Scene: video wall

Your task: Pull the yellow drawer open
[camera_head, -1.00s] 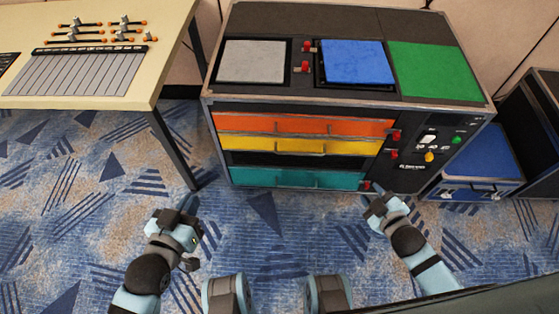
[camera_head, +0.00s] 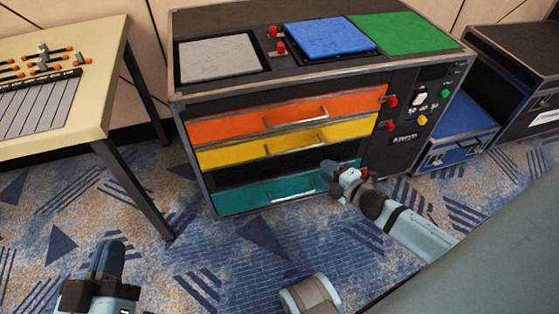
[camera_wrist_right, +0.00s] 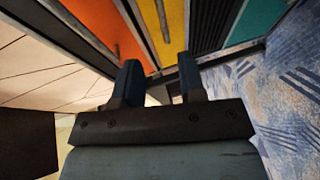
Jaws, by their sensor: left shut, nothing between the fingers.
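The yellow drawer (camera_head: 230,153) sits in the black cabinet, just below the orange drawer (camera_head: 225,126). It looks shut, with a bar handle (camera_head: 297,143) across its front. My right gripper (camera_head: 329,168) is in front of the cabinet, below and to the right of that handle, near the teal drawer (camera_head: 250,195). In the right wrist view its two fingers (camera_wrist_right: 159,66) stand apart with nothing between them, and the yellow drawer front (camera_wrist_right: 171,22) is beyond them. My left gripper (camera_head: 106,258) is shut and empty over the carpet at the lower left, away from the cabinet.
A cream table (camera_head: 106,88) with a metal leg stands left of the cabinet. Red knobs (camera_head: 390,101) stick out right of the drawers. A blue case (camera_head: 455,140) stands on the right. The carpet in front of the drawers is clear.

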